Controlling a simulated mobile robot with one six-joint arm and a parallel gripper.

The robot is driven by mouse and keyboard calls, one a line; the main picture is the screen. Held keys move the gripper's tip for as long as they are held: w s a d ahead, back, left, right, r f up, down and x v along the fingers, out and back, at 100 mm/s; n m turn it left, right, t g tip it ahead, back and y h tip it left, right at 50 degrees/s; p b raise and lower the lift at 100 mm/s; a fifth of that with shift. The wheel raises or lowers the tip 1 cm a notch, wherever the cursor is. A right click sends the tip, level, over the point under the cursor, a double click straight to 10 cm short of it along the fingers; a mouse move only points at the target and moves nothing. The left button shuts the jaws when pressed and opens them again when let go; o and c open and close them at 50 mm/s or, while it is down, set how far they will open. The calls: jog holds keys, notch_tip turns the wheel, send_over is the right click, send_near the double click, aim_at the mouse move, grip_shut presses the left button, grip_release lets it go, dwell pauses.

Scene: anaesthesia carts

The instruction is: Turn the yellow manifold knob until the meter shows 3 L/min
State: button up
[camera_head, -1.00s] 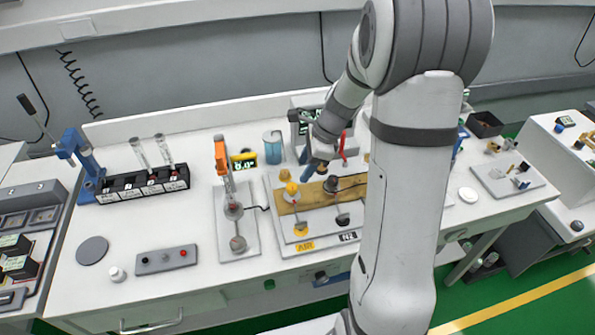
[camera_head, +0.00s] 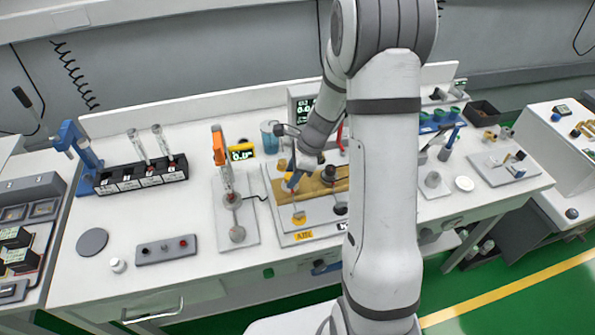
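The yellow manifold knob (camera_head: 288,186) sits at the left end of a brass-coloured manifold bar (camera_head: 312,190), on a pale panel with a yellow AIR label. My gripper (camera_head: 292,181) is down at this knob, its blue-grey fingers overlapping it in view. Whether the fingers touch or grip it is too small to tell. A yellow-framed digital meter (camera_head: 241,152) stands behind and left of the panel; its lit digits look like 0.0 but are hard to read. A flow tube with an orange top (camera_head: 219,150) stands left of the panel.
A dark knob (camera_head: 328,174) sits further right on the bar, close to my wrist. My arm hides the panel's right side.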

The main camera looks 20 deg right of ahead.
jog(key=c, duration=0.7)
jog(key=shift+d, duration=0.4)
jog(key=shift+c, duration=0.3)
jog(key=shift+a+r, duration=0.1)
jog(key=shift+a+n, duration=0.3)
jog(key=shift+n, duration=0.1)
jog(key=n, duration=0.2)
jog(key=n+g, duration=0.1)
jog(key=n, duration=0.1)
jog(key=n+g, duration=0.1)
jog(key=shift+w+n+b, duration=0.25)
jog(key=shift+n+b, duration=0.1)
jog(key=shift+n, duration=0.05)
jog(key=n+g, duration=0.1)
jog(key=n, duration=0.1)
jog(key=n+g+h, duration=0.1)
jog(key=n, duration=0.1)
jog(key=shift+w+a+b, duration=0.1)
jog(key=shift+a+b, duration=0.05)
jog(key=shift+b, duration=0.2)
jog(key=shift+a+n+g+h, duration=0.1)
jog(key=shift+n+g+h, duration=0.35)
jog(key=shift+n, duration=1.25)
jog(key=shift+f, duration=0.2)
